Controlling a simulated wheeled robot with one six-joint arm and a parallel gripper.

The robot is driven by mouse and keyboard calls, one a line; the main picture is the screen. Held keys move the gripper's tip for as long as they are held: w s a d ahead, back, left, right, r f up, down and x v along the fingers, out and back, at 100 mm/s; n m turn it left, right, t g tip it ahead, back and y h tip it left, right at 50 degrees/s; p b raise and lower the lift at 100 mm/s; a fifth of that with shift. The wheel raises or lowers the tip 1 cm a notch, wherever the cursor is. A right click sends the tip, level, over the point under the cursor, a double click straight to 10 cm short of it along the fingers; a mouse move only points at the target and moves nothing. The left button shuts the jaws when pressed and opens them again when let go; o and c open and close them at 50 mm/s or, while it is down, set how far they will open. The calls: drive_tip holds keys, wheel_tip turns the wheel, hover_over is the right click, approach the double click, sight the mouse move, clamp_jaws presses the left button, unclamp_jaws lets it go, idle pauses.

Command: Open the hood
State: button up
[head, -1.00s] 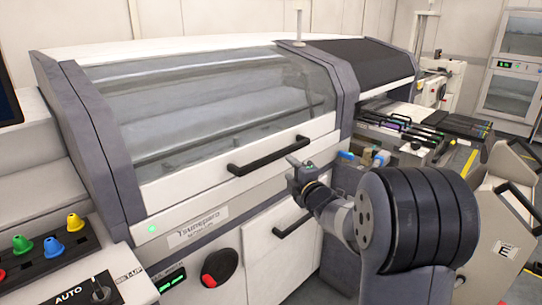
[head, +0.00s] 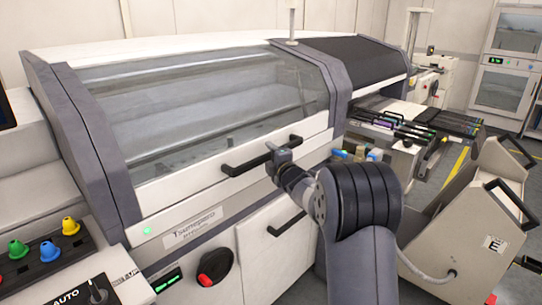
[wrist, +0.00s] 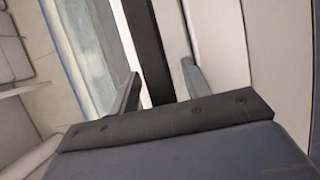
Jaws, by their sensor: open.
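The hood (head: 205,100) is a large clear window in a white and grey frame, and it is down on the machine. Its black bar handle (head: 244,164) runs along the white lower edge. My gripper (head: 272,150) is at the right half of the handle and hides part of it. In the wrist view my open gripper (wrist: 160,82) has its two fingers spread, and the dark handle bar (wrist: 147,45) passes between them in the picture. I cannot tell how deep the bar sits between the fingers. No finger is seen closed on it.
A second black handle (head: 290,222) is on the white lower door. A red button (head: 213,268) and a control panel with coloured knobs (head: 45,250) are at lower left. A trolley (head: 490,205) marked E stands at right, with feeders (head: 400,130) behind it. Open floor shows at far right.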

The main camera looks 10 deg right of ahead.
clamp_jaws()
idle(0.3)
